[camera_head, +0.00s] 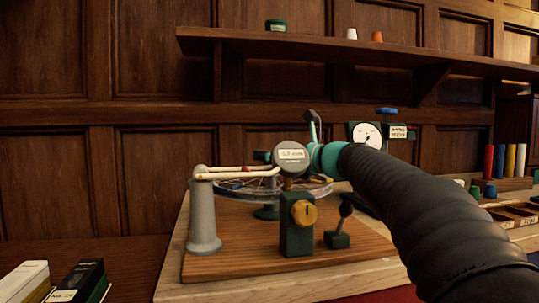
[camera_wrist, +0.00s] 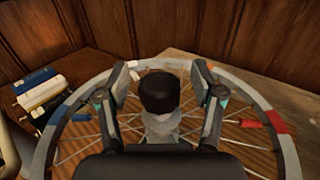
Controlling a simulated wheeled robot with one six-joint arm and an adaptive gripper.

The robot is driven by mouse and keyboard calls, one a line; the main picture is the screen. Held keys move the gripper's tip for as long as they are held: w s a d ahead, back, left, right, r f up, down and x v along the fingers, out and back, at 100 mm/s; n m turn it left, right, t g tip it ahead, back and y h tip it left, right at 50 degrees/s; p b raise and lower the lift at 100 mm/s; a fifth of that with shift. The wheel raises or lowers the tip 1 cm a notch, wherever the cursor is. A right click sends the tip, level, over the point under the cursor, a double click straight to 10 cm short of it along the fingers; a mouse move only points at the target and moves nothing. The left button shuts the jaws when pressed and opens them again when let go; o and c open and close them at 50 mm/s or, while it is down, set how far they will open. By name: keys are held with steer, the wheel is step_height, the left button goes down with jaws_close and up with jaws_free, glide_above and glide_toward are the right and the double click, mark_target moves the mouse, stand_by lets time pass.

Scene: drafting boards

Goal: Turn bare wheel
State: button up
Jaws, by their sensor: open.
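The bare wheel (camera_head: 318,190) lies flat above a wooden board, seen nearly edge-on in the head view. In the wrist view its grey rim (camera_wrist: 262,105) curves around my gripper, with thin spokes and blue, white and red marks. My gripper (camera_wrist: 161,76) is open, with one finger on each side of a black knob-like piece (camera_wrist: 160,92) on a pale stem near the wheel's middle. Gaps show between the fingers and this piece. In the head view, the gripper is mostly hidden among the parts around the wheel.
A grey post (camera_head: 204,215) with a cream arm stands left of the wheel. A green block with a yellow knob (camera_head: 302,213) and a small lever (camera_head: 340,232) stand in front. A dial gauge (camera_head: 367,134) is behind right. Boxes (camera_head: 77,283) lie front left. A shelf (camera_head: 350,56) runs above.

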steer(key=v, duration=0.7)
steer(key=d+p, duration=0.1)
steer(key=d, duration=0.6)
steer(key=w+a, duration=0.1)
steer(key=a, duration=0.3)
steer(key=w+a+n+g+y, duration=0.1)
steer(key=w+a, duration=0.1)
steer(key=a, duration=0.2)
steer(key=w+a+g+p, duration=0.1)
steer(key=w+a, duration=0.1)
steer(key=a, duration=0.2)
steer(key=shift+a+n+y, duration=0.3)
steer(key=shift+a+n, duration=0.05)
steer(key=shift+n, duration=0.05)
